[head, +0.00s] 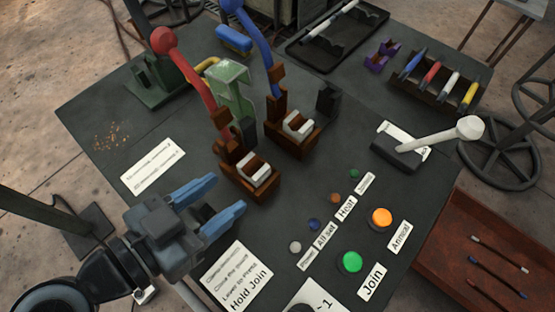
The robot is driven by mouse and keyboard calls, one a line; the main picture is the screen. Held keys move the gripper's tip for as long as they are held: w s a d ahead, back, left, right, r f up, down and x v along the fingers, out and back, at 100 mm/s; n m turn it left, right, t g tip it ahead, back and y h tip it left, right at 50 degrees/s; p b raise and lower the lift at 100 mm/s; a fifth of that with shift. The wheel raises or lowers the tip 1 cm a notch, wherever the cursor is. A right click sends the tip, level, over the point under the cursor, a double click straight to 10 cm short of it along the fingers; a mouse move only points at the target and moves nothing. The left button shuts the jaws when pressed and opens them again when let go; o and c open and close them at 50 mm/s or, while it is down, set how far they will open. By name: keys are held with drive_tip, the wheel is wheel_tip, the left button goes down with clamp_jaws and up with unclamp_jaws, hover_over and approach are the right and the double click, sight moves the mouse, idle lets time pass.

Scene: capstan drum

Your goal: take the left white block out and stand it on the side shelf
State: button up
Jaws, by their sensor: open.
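The left white block (252,173) sits in a brown holder (262,189) near the middle of the dark table, below the arm of a red-knobbed lever (163,41). A second white block (297,124) sits in a similar brown holder farther back and to the right. My gripper (228,193) has blue fingers, is open and empty, and is to the left of and nearer than the left holder, fingers pointing toward it. A reddish-brown surface (455,250) at the lower right looks like the side shelf; thin rods lie on it.
A blue-knobbed lever and a green upright part (232,88) stand close behind the left holder. A white-knobbed lever (468,128), a green button (349,261) and an orange button (381,218) are to the right. A rack (440,82) of coloured rods is at the back right.

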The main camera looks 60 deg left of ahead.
sight(245, 182)
drive_tip(key=x, duration=0.3)
drive_tip(key=a+x, duration=0.1)
drive_tip(key=x, duration=0.3)
drive_tip(key=shift+s+a+f, duration=0.1)
drive_tip(key=shift+s+f, duration=0.1)
drive_tip(key=c, duration=0.9)
